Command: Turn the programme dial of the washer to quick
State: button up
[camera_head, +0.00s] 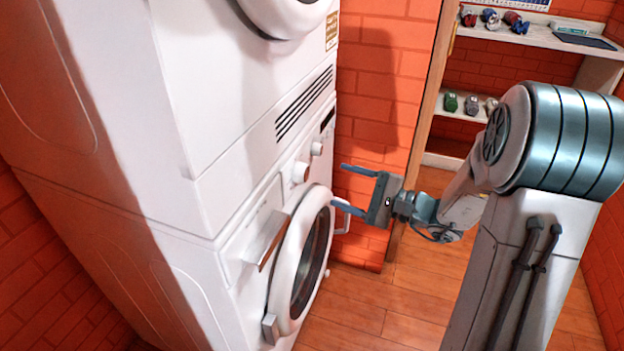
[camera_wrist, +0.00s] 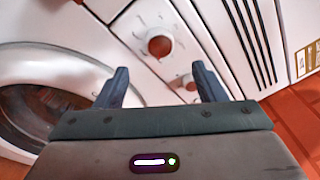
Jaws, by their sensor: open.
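The white washer (camera_head: 236,237) is the lower machine of a stack, with a round glass door. Its front panel carries a larger round dial (camera_head: 300,172) and a smaller knob (camera_head: 318,148). In the wrist view, the larger dial (camera_wrist: 158,44) has a reddish face and marks around it; the marks are too small to read, so its setting cannot be told. The smaller knob (camera_wrist: 187,82) shows just below it to the right. My gripper (camera_head: 338,184) is open and empty in front of the panel. Its fingers point at the panel, apart from the dial.
A second white machine (camera_head: 235,85) with a vent grille sits on top. The washer's round door (camera_head: 283,275) is close below my gripper. A brick wall (camera_head: 380,85) stands behind. Shelves (camera_head: 470,128) with small items are at the right. The wooden floor (camera_head: 350,305) is clear.

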aim_at(307, 175)
jog(key=b+x, duration=0.1)
jog(key=x, duration=0.7)
jog(key=shift+w+a, duration=0.15)
jog(key=shift+a, duration=0.25)
jog(key=c, duration=1)
